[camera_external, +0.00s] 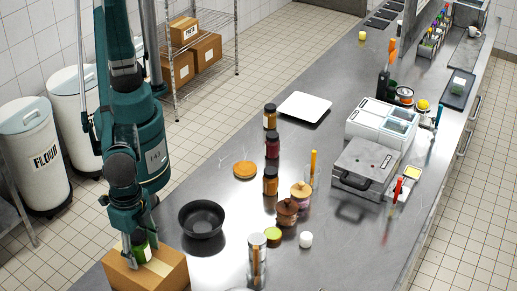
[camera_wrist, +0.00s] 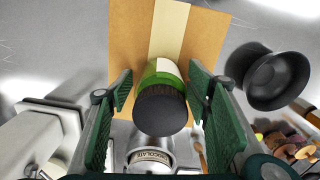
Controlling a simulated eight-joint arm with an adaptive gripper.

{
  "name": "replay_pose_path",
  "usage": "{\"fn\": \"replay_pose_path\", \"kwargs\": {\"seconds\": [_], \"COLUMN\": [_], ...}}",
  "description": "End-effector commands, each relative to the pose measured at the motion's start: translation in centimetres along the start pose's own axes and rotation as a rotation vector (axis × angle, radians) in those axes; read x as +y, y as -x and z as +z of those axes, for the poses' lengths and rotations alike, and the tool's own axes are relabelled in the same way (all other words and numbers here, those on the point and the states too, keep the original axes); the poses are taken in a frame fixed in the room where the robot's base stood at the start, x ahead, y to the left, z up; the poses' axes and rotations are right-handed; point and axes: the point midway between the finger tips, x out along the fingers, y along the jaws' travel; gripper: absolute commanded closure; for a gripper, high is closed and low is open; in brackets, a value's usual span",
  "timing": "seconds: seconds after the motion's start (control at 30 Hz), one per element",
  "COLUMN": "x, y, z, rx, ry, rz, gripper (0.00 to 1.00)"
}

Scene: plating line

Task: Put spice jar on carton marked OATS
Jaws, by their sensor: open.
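The spice jar (camera_external: 143,246) has a green body and a black lid. It appears upright on top of the brown carton (camera_external: 168,272) at the bottom left of the external view. In the wrist view the jar (camera_wrist: 160,102) lies between the fingers, with the carton (camera_wrist: 209,38) and its pale tape strip behind it. My gripper (camera_external: 140,255) is open around the jar, with a gap showing beside it in the wrist view. No OATS marking on the carton is readable in either view.
A black bowl (camera_external: 202,218) stands right of the carton. Several jars, including an amber one (camera_external: 270,181), stand farther along the steel counter, with a white board (camera_external: 304,107) beyond. In the wrist view a container marked CHOCOLATE (camera_wrist: 151,158) is close below the jar.

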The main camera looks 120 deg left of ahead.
Motion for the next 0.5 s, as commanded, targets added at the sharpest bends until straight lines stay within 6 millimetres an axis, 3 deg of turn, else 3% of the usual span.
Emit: {"fn": "replay_pose_path", "kwargs": {"seconds": [0.27, 0.5], "x": [0.0, 0.0], "y": [2.3, 5.9], "z": [0.0, 0.0], "rx": [0.0, 0.0], "ry": [0.0, 0.0], "rz": [0.0, 0.0], "gripper": [0.51, 0.51]}}
